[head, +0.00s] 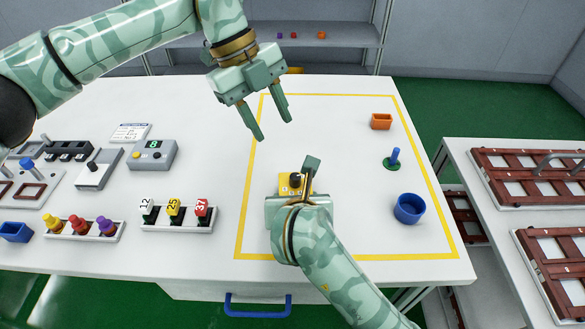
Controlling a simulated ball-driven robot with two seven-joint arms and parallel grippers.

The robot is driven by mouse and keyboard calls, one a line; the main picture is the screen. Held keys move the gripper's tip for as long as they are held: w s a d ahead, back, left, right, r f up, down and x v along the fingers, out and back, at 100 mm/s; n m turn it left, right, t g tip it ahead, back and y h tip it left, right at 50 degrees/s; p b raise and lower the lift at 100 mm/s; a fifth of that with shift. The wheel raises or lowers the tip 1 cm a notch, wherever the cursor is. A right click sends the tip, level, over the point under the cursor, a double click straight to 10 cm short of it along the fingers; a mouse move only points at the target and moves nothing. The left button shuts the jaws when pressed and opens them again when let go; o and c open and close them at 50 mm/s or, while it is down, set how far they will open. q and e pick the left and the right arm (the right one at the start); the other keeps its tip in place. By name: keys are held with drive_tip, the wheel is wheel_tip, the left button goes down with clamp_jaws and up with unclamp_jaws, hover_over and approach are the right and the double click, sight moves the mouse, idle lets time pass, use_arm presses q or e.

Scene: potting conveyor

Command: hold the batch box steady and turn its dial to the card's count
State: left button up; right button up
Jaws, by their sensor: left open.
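My left gripper (272,127) is open and empty, pointing down above and behind the box. A white card (130,132) lies at the back left; its print is too small to read.
A grey unit (153,155) shows a green 8. A rack (178,226) holds tags 12, 25 and 37. The outlined area is otherwise mostly clear.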

sight(295, 176)
use_arm(q)
drive_tip(key=d+f+n, duration=0.1)
drive_tip(key=f+n, duration=0.1)
drive_tip(key=f, duration=0.1)
drive_tip(key=s+d+f+n, duration=0.1)
drive_tip(key=f+n, duration=0.1)
drive_tip(key=f, duration=0.2)
drive_tip(key=s+d+f+n, duration=0.1)
drive_tip(key=d+f, duration=0.1)
drive_tip(key=f, duration=0.2)
drive_tip(key=shift+f+n, duration=0.1)
drive_tip(key=shift+n, duration=0.3)
clamp_jaws()
